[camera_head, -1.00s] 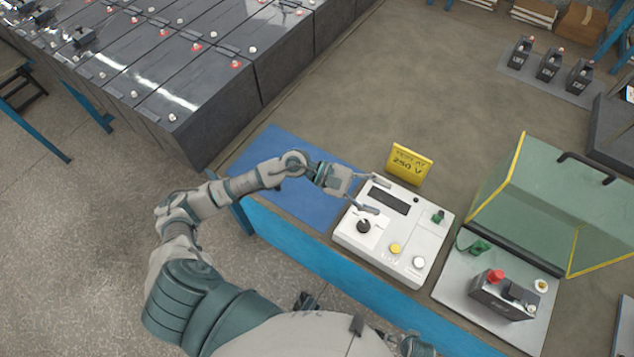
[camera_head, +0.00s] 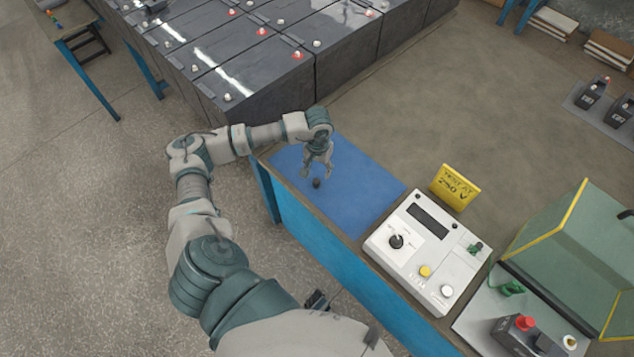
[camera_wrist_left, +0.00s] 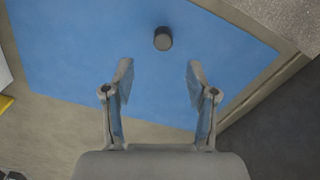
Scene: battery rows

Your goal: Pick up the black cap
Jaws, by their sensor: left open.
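The black cap (camera_head: 316,183) is a small dark cylinder on the blue mat (camera_head: 365,196). In the left wrist view the cap (camera_wrist_left: 163,38) stands on the mat (camera_wrist_left: 60,50), ahead of the fingertips and about midway between their lines. My left gripper (camera_head: 317,174) is open and empty, close to the cap in the head view. In the wrist view the fingers (camera_wrist_left: 160,70) are spread apart with the cap beyond them, not between them. My right gripper is not in view.
A white tester (camera_head: 440,235) with knobs stands right of the mat, with a yellow sign (camera_head: 455,187) behind it. A green transparent cover (camera_head: 570,240) and a unit with a red knob (camera_head: 524,323) are at lower right. Large dark battery blocks (camera_head: 345,62) stand behind.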

